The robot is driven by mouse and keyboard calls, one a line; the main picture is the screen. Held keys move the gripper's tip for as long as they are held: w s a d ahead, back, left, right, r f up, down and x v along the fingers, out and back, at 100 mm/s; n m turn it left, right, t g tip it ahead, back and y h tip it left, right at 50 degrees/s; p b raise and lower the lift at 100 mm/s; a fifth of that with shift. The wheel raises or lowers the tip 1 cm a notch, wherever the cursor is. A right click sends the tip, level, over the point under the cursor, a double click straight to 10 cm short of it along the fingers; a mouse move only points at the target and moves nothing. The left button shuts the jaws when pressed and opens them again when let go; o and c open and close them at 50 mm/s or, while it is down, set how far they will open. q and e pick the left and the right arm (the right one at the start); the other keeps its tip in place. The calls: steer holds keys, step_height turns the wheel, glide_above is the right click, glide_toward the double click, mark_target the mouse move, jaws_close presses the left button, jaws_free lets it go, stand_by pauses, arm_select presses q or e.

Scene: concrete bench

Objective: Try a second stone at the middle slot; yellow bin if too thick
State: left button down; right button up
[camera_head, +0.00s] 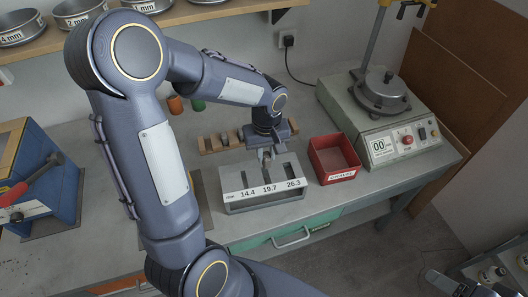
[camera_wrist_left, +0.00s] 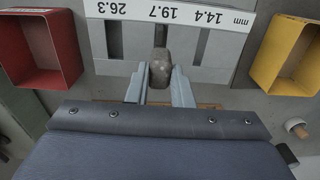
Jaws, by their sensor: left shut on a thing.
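My left gripper (camera_head: 266,157) is shut on a brown-grey stone (camera_wrist_left: 160,70) and points down at the slotted gauge block (camera_head: 232,189). In the left wrist view the fingers (camera_wrist_left: 160,88) pinch the stone from both sides. The stone is at the middle slot, marked 19.7, between the 14.4 and 26.3 slots. I cannot tell how deep it sits in the slot. The yellow bin (camera_wrist_left: 268,58) shows empty in the left wrist view; my arm hides most of it in the head view. A grey part at the lower right of the head view looks like my right gripper (camera_head: 455,284); its fingers are unclear.
An empty-looking red bin (camera_head: 323,167) stands right of the gauge block. A wooden rack (camera_head: 213,146) lies behind the block. A grey machine with a dial display (camera_head: 382,146) stands at the right, a blue box (camera_head: 62,190) at the left. Sieves line the shelf (camera_head: 150,26).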

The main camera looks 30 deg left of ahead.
mark_target(266, 166)
arm_select(q)
steer(key=shift+f+b, duration=1.5)
steer(key=shift+f, duration=0.7)
steer(key=shift+f+b, duration=0.8)
steer(key=shift+b, duration=0.05)
steer(key=shift+r, duration=0.1)
stand_by(0.5)
steer(key=shift+r+p, duration=2.55)
steer(key=shift+r, duration=0.9)
